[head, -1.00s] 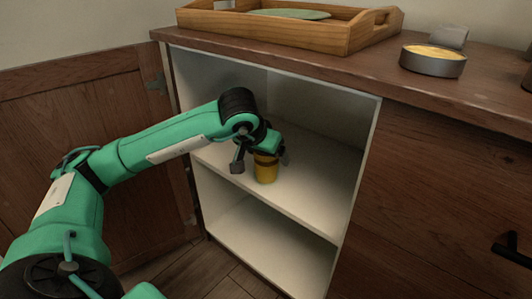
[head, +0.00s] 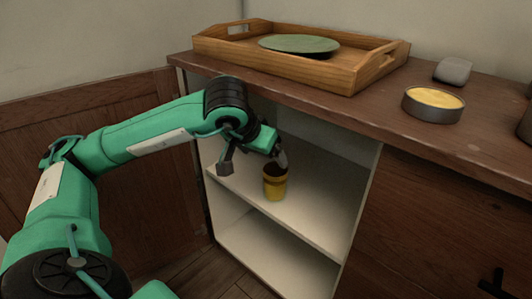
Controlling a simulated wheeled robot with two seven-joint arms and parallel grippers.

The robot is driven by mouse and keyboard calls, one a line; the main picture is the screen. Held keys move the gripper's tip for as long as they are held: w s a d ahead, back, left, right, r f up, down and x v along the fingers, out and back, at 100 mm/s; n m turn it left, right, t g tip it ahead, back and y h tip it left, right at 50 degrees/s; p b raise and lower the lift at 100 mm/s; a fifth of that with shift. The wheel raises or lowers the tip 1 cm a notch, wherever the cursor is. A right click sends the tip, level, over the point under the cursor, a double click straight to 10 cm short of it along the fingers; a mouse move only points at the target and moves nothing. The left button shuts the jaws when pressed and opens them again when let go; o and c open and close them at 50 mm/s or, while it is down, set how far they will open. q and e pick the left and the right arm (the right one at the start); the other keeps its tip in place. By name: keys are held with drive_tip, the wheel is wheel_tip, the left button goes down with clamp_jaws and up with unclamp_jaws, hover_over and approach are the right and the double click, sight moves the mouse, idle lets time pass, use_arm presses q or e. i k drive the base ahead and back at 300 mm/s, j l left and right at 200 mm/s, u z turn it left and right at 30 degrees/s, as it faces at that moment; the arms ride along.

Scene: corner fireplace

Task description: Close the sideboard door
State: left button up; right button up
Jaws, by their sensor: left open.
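The sideboard door (head: 110,140) is a brown wooden panel standing wide open at the left, partly hidden behind my left arm. The sideboard (head: 430,210) has an open white compartment with a shelf (head: 305,212). A yellow cup (head: 275,187) with a dark inside stands upright on that shelf. My left gripper (head: 254,162) is open and empty at the front of the compartment, with its fingers apart, just above and left of the cup. One fingertip is close to the cup's rim; I cannot tell whether it touches. My right gripper is not in view.
On the sideboard top are a wooden tray (head: 370,72) with a green plate (head: 299,44), a round tin (head: 432,105) with yellow content, and a grey object (head: 453,71). A black handle (head: 495,284) is at the lower right. The lower compartment looks empty.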

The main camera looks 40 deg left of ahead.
sight(152, 215)
drive_tip(key=k+l, duration=0.1)
drive_tip(key=k, duration=0.65)
drive_tip(key=k+l, duration=0.1)
drive_tip(key=k, duration=0.65)
